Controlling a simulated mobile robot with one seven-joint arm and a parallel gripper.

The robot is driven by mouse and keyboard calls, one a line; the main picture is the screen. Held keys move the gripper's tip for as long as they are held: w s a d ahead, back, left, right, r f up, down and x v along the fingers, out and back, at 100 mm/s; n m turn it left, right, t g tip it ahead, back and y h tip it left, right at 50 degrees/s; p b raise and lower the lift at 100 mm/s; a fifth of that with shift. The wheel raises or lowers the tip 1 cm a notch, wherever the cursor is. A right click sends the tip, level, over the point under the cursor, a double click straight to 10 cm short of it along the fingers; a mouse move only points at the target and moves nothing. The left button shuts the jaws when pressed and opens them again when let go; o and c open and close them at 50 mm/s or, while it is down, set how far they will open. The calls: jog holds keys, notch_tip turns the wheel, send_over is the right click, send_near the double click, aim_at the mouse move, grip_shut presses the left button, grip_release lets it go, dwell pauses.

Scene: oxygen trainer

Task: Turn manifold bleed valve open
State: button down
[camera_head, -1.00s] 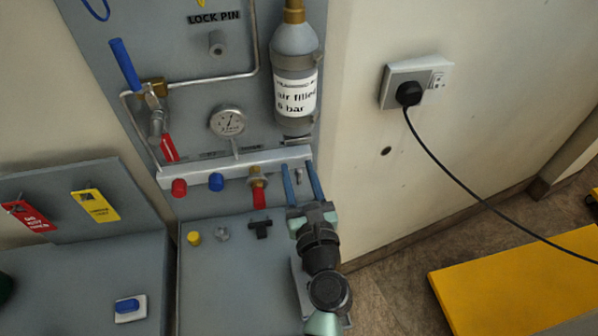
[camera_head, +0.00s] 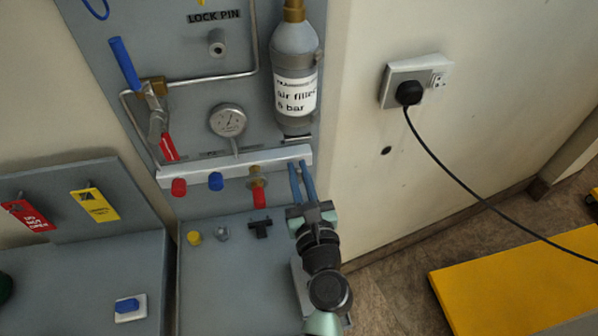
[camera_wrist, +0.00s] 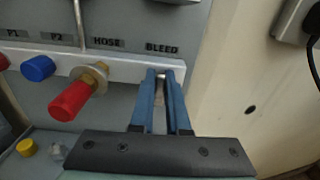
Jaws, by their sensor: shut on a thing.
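The white manifold bar (camera_head: 235,168) runs across the grey panel, and its right end carries the BLEED label (camera_wrist: 162,48). My gripper (camera_head: 301,167) is at that right end, with its two blue fingers close together. In the wrist view my gripper (camera_wrist: 162,76) is shut on the bleed valve, just below the label. Only a small silvery part of the bleed valve (camera_wrist: 161,75) shows between the fingertips; the rest is hidden by the fingers. I cannot tell its turn angle.
Left of my fingers on the manifold are a red hose fitting (camera_wrist: 72,100) with a brass collar and a blue cap (camera_wrist: 38,68). A gauge (camera_head: 228,121) and a labelled bottle (camera_head: 295,80) are above. A wall socket (camera_head: 412,85) with a black cable is at right.

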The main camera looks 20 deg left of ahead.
jog(key=n+b, duration=0.1)
jog(key=n, duration=0.3)
jog(key=shift+s+f+n+b, duration=0.1)
jog(key=shift+n+b, duration=0.2)
jog(key=shift+b, duration=0.05)
jog(key=n+b, duration=0.2)
jog(key=n, duration=0.2)
jog(key=shift+a+f, duration=0.1)
jog(key=shift+a, duration=0.05)
jog(key=n+b, duration=0.4)
jog(key=n, duration=0.2)
jog(key=n+b, duration=0.4)
jog(key=n, duration=0.2)
jog(key=f+n+b, duration=0.1)
jog(key=n+b, duration=0.3)
jog(key=n, duration=0.2)
jog(key=shift+n, duration=0.3)
jog(key=n+b, duration=0.3)
jog(key=n, duration=0.1)
jog(key=shift+f+n, duration=0.15)
jog(key=shift+n, duration=0.15)
jog(key=shift+d+n+b, duration=0.2)
jog(key=shift+n+b, duration=1.2)
jog(key=shift+n, duration=0.4)
